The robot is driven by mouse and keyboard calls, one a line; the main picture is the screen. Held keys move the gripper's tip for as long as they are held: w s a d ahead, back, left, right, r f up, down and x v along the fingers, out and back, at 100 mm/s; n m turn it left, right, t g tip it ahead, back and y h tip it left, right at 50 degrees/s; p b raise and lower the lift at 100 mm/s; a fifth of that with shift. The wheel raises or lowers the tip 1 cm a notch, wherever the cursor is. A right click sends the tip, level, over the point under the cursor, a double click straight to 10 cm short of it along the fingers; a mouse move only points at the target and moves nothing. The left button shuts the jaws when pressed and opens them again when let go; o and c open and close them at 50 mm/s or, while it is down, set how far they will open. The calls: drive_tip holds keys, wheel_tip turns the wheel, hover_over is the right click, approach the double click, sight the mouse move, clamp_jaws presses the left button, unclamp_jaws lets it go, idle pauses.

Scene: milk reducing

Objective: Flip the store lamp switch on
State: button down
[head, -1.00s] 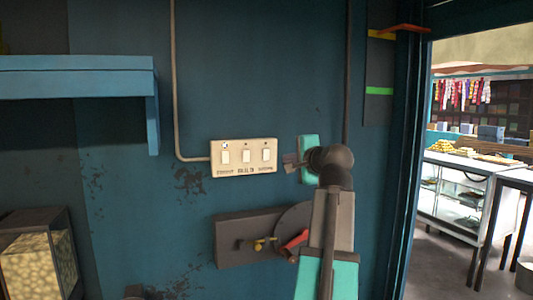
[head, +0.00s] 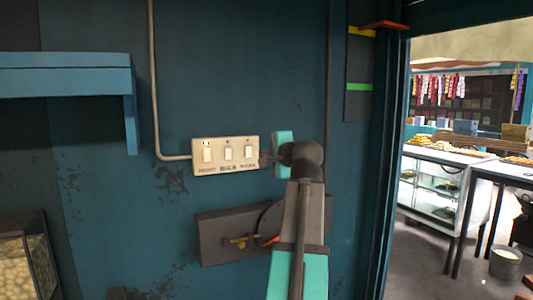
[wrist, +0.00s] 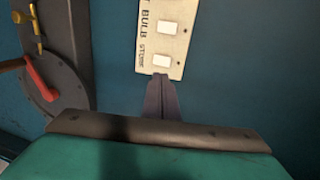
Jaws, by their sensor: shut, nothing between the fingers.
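A cream switch plate (head: 225,142) with three white rocker switches is fixed to the dark teal wall. Its right-hand switch (head: 249,152) appears in the wrist view as the lower one (wrist: 162,61), beside lettering that seems to read "STORE". The middle switch (wrist: 167,27), by the word "BULB", is above it there. My gripper (head: 264,157) is at the plate's right edge, close to the right-hand switch. In the wrist view my gripper's fingers (wrist: 160,78) are together and empty, with their tips at the plate's edge. I cannot tell whether they touch it.
Below the plate is a dark grey box (head: 222,230) with a round disc, a brass tap-like part and a red lever (wrist: 42,79). A pale conduit (head: 155,100) runs up from the plate. A blue shelf (head: 65,80) juts out at left. A doorway opens at right.

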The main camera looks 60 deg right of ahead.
sight(250, 149)
drive_tip(key=p+x, duration=0.1)
drive_tip(key=x, duration=0.2)
drive_tip(key=p+x, duration=0.1)
drive_tip(key=x, duration=0.3)
drive_tip(key=r+p+x, duration=0.1)
drive_tip(key=x, duration=0.3)
drive_tip(key=shift+r, duration=0.1)
drive_tip(key=shift+d+r+p, duration=0.1)
drive_tip(key=shift+d+p, duration=0.05)
drive_tip(key=shift+p, duration=0.15)
